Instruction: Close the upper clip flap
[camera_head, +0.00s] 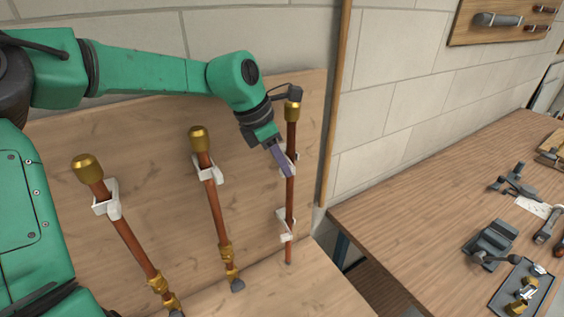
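The upper clip (291,158) is a white bracket on the right-hand copper pipe (291,194), fixed to the wooden board. My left gripper (283,163) is at this clip, with its purple-grey fingers against or just in front of the clip and pipe. The fingers hide part of the clip, so I cannot tell how its flap stands. I cannot tell whether the fingers are open or shut. The lower clip (286,226) is on the same pipe further down, with white parts sticking out at its sides. My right gripper is not in view.
Two more copper pipes with brass caps stand to the left, the middle one in a white clip (208,169) and the left one in another (106,203). A wooden workbench (415,215) at the right holds tools and a tray (520,292) of fittings.

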